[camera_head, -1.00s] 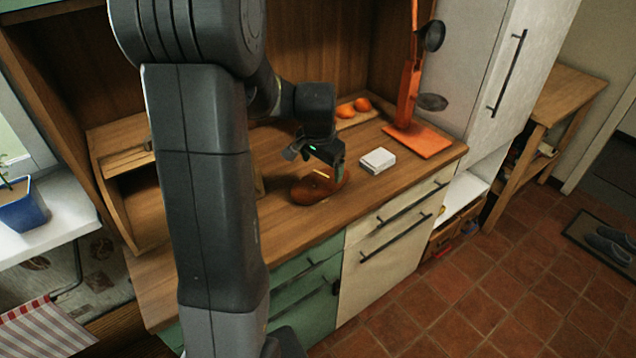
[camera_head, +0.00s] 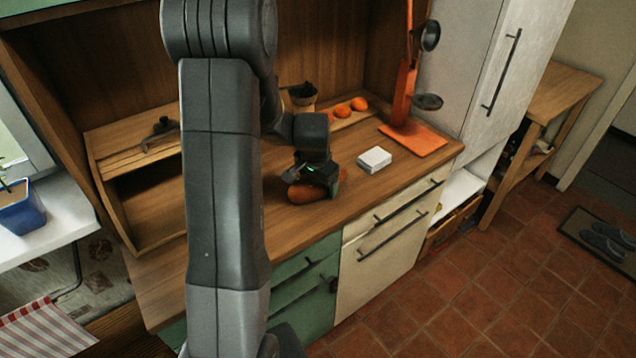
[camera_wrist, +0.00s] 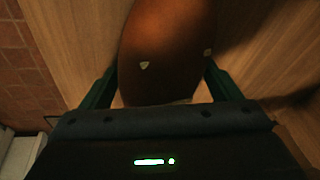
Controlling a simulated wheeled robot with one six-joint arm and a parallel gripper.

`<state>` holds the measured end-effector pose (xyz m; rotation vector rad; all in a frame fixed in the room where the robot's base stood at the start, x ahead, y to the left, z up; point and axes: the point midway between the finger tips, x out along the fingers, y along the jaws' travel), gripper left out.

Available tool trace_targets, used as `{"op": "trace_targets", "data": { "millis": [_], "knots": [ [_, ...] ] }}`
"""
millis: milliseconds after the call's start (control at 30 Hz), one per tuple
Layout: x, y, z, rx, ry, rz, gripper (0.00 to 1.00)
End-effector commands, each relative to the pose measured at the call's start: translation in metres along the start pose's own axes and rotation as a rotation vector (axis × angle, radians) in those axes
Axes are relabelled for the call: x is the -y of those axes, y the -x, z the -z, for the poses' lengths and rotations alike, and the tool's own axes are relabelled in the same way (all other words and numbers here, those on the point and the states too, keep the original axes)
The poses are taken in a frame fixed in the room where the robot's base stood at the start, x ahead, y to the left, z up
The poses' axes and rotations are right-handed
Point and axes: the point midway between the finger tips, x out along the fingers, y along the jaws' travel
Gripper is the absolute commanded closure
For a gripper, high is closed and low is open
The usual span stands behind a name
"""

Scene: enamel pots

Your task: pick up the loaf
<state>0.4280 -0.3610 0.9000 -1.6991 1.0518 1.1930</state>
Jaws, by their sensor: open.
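The brown loaf (camera_head: 301,194) lies on the wooden counter (camera_head: 300,219), partly hidden under my gripper in the head view. In the wrist view the loaf (camera_wrist: 168,50) runs up from my gripper (camera_wrist: 160,85), with small pale flecks on its crust. The two green fingers stand open, one on each side of the loaf's near end. A narrow gap seems to show beside the left finger; whether the right finger touches the crust I cannot tell.
A white box (camera_head: 374,160) lies right of the loaf. An orange stand (camera_head: 404,95) with pans, several orange fruits (camera_head: 350,107) and a dark pot (camera_head: 302,94) are farther back. A wooden bread box (camera_head: 140,195) stands at the left. The counter's front is clear.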

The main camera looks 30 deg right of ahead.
Motion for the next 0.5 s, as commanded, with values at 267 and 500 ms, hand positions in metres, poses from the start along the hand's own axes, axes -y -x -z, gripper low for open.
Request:
{"op": "trace_targets", "data": {
  "millis": [267, 500],
  "knots": [
    [0.0000, 0.0003, 0.0000, 0.000, 0.000, 0.000, 0.61],
    [0.0006, 0.0021, 0.0009, -0.002, 0.000, 0.001, 0.61]
  ]
}}
